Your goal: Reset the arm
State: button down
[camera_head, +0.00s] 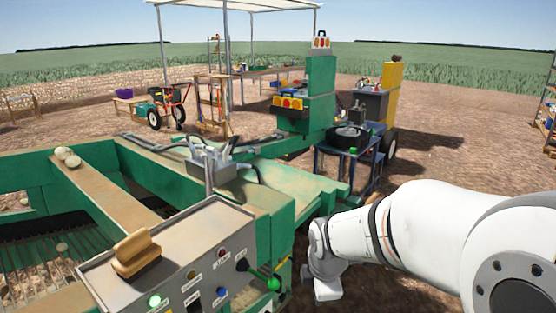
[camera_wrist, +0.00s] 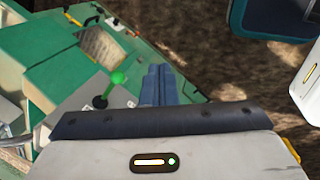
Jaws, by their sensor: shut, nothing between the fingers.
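My white arm reaches in from the right side of the head view, bent down at the wrist beside the green machine (camera_head: 284,200). The gripper fingers are hidden in the head view. In the wrist view, my gripper (camera_wrist: 158,72) is shut, its two dark blue fingers side by side with nothing between them. A lever with a green knob (camera_wrist: 117,78) is just left of the fingers in the wrist view; the green knob also shows in the head view (camera_head: 273,284), left of my wrist. I cannot tell whether the fingers touch it.
A grey control panel (camera_head: 200,262) with buttons, lights and a brown-yellow handled block (camera_head: 136,254) is at the front left. Onions (camera_head: 68,156) lie on the machine's plank. A blue cart (camera_head: 350,150) stands behind my arm. Bare soil lies open to the right.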

jog(key=s+d+r+m, duration=0.3)
jog(key=s+m, duration=0.4)
jog(key=m, duration=0.2)
jog(key=s+d+r+m, duration=0.3)
jog(key=s+m, duration=0.4)
jog(key=m, duration=0.3)
jog(key=shift+r, duration=0.15)
dwell(0.4)
